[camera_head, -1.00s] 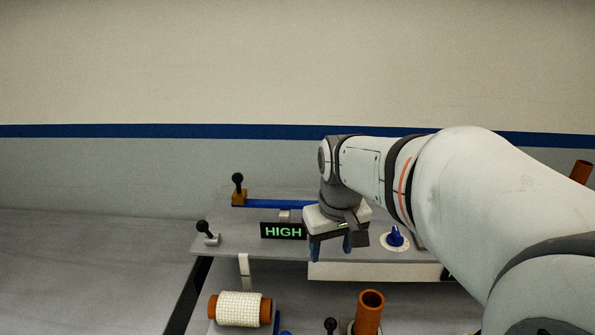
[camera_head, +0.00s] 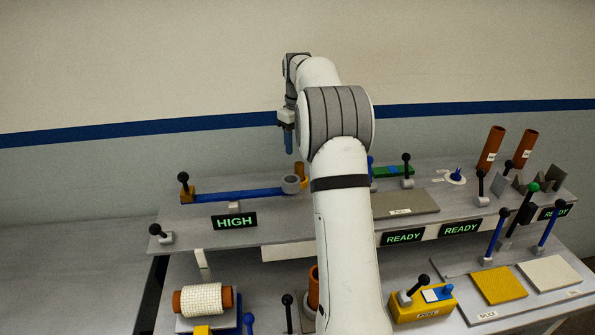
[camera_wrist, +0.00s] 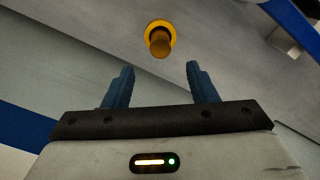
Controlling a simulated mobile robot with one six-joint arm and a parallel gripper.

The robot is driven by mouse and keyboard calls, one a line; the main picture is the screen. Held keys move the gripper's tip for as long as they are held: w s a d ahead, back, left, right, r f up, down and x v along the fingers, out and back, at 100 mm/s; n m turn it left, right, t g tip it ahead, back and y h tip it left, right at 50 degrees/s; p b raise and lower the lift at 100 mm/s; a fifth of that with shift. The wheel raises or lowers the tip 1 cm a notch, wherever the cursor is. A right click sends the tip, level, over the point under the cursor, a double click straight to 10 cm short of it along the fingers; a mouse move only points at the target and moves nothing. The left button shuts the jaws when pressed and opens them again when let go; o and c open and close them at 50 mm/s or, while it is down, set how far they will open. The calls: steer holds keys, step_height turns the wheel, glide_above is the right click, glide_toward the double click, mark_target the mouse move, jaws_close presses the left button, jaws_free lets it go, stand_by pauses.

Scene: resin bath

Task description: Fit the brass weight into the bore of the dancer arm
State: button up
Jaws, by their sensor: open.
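The brass weight (camera_head: 299,170) stands upright on the back bench, partly hidden behind the ring. In the wrist view it is a brass peg with a yellow flange (camera_wrist: 160,38), beyond the fingertips and roughly between them. The dancer arm (camera_head: 238,194) is a long blue bar with a grey ring (camera_head: 290,184) at its right end; the inside of the ring is not clear. My gripper (camera_head: 289,152) is above the weight, fingers pointing down. In the wrist view my gripper (camera_wrist: 160,72) is open, with nothing between its blue fingers.
A HIGH display (camera_head: 234,221) stands in front of the dancer arm. Right of my arm are a grey plate (camera_head: 404,203), READY displays (camera_head: 403,237) and brown tubes (camera_head: 491,147).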

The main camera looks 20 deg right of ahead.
mark_target(299, 164)
steer(key=f, duration=0.2)
steer(key=f+p, duration=0.1)
steer(key=f, duration=0.4)
steer(key=shift+s+f+p, duration=0.25)
steer(key=shift+f+p, duration=0.1)
steer(key=shift+p, duration=0.05)
steer(key=shift+c, duration=0.2)
steer(key=c, duration=1.1)
